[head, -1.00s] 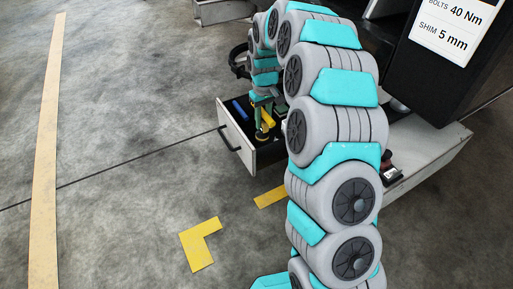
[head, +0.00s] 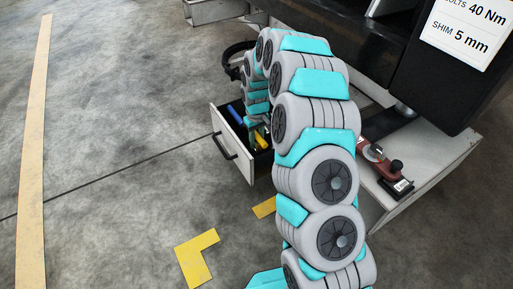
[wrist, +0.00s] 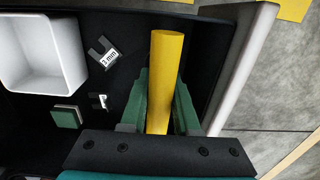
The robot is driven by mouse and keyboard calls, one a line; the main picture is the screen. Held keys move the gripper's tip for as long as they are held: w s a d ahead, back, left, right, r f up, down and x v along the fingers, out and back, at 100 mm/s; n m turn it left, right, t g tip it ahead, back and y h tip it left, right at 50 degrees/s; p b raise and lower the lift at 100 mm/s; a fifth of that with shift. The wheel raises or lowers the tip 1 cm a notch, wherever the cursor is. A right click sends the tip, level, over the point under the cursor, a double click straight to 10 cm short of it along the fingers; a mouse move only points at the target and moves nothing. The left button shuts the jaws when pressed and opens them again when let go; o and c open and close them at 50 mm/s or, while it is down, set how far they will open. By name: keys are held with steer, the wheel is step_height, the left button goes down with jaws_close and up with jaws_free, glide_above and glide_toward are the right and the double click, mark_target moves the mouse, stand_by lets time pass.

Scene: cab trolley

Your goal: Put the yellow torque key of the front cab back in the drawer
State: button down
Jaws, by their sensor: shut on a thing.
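The yellow torque key (head: 262,140) shows as a short yellow piece within the outline of the open drawer (head: 233,150). In the wrist view the yellow key (wrist: 165,70) runs lengthwise between the green fingers of my gripper (wrist: 161,105), which is shut on it. The key lies beside the drawer's light grey wall (wrist: 240,65), over the dark floor of the drawer. Its lower end is hidden, so I cannot tell whether it touches the floor. In the head view my arm hides part of the drawer and most of my gripper (head: 254,127).
A blue-handled thing (head: 235,114) lies in the drawer. The wrist view shows a white bin (wrist: 42,55), a 3 mm shim (wrist: 103,53) and a green block (wrist: 67,117) there. A red tool (head: 378,160) lies on the step at right. Floor left of the drawer is clear.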

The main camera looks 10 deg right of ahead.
mark_target(257, 147)
steer(key=shift+f, duration=1.65)
steer(key=shift+f, duration=0.1)
steer(key=c, duration=0.7)
jaws_free()
steer(key=shift+o, duration=0.2)
